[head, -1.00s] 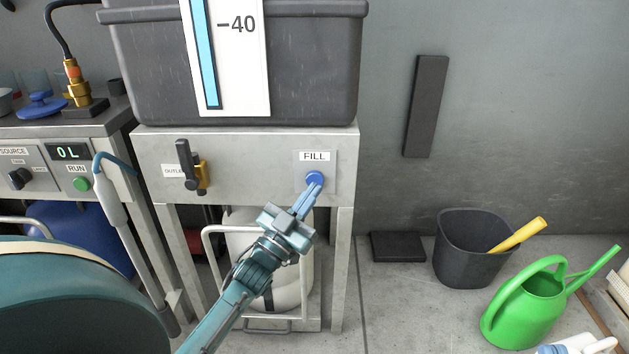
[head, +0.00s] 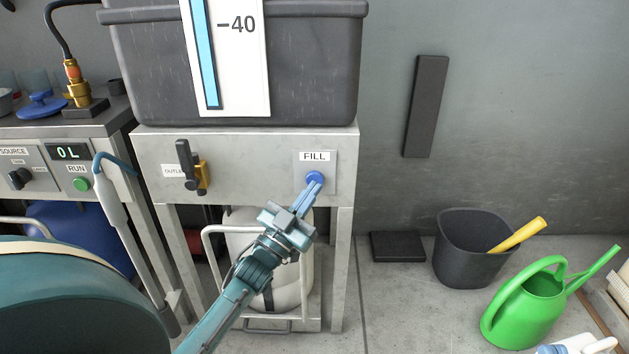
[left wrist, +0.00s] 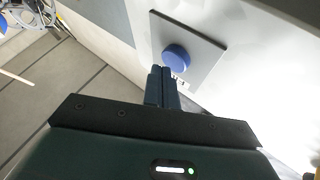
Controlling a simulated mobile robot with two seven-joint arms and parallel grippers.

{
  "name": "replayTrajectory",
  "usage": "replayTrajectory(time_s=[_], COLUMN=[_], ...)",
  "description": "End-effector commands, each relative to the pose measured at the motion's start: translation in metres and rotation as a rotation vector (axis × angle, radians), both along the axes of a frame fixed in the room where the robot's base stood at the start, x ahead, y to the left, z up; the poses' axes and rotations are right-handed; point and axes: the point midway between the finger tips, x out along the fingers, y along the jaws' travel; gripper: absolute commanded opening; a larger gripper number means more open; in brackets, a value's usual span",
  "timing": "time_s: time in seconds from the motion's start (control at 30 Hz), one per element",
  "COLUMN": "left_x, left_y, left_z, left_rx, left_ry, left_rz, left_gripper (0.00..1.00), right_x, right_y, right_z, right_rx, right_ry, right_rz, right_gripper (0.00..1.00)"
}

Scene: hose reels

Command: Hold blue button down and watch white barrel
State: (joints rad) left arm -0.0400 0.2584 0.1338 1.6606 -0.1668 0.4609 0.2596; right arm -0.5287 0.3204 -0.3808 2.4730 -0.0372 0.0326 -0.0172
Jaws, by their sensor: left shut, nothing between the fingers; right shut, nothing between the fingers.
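The blue button (head: 315,179) sits under a FILL label on the front of a grey metal stand. It also shows in the left wrist view (left wrist: 176,57). My left gripper (head: 313,186) is shut and empty, its fingertips at the lower edge of the button. They look to be touching or very close; I cannot tell whether the button is pressed in. The white barrel (head: 293,288) stands in a frame under the stand, partly hidden by my left arm and gripper. My right gripper is out of view.
A dark tank (head: 310,65) with a blue level gauge marked -40 stands on top. An outlet lever (head: 185,165) is left of the button. A teal drum (head: 70,300) fills the lower left. A dark bucket (head: 460,262) and green watering can (head: 525,307) stand right.

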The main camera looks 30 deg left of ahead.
Motion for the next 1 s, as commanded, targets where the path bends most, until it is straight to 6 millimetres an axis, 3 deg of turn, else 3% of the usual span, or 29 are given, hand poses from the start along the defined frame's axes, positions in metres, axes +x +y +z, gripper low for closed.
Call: replayTrajectory(time_s=[1.0], left_x=[0.008], left_y=[0.0046], left_z=[0.0], left_rx=[0.0], left_ry=[-0.001], left_rz=[0.0], left_gripper=[0.0], right_x=[0.0], right_y=[0.0], right_z=[-0.001], right_rx=[0.0], right_ry=[-0.001], right_rz=[0.0], right_gripper=[0.0])
